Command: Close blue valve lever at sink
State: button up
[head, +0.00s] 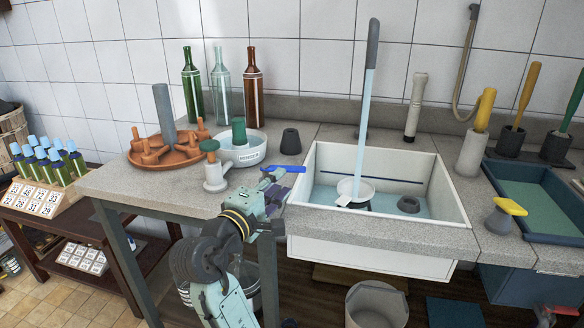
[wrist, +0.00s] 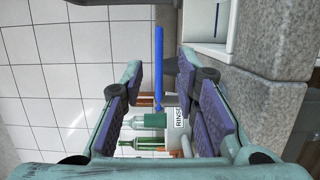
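The blue valve lever (head: 288,168) shows as a short, roughly level blue bar at the left rim of the white sink (head: 437,210). In the wrist view the lever (wrist: 158,60) is a straight blue bar lying ahead of the gap between my fingers. My gripper (head: 273,184) is at the counter's front edge, just below and beside the lever in the head view. In the wrist view my gripper (wrist: 160,98) is open, with its purple-padded fingers apart. I cannot tell whether either finger touches the lever. The valve body is mostly hidden.
The white bowl marked RINSE (head: 240,152), a terracotta tray (head: 183,151) and a green-topped fitting (head: 213,168) stand left of the lever. A dark stopper (head: 290,142) is behind it. A tall-handled tool (head: 366,110) stands in the sink. A bucket (head: 376,305) is below.

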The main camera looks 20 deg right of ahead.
aim_at(290, 172)
jog(key=p+x, duration=0.1)
jog(key=x, duration=0.6)
jog(key=shift+w+d, duration=0.15)
jog(key=shift+w, duration=0.1)
jog(key=shift+c, duration=0.3)
grip_shut()
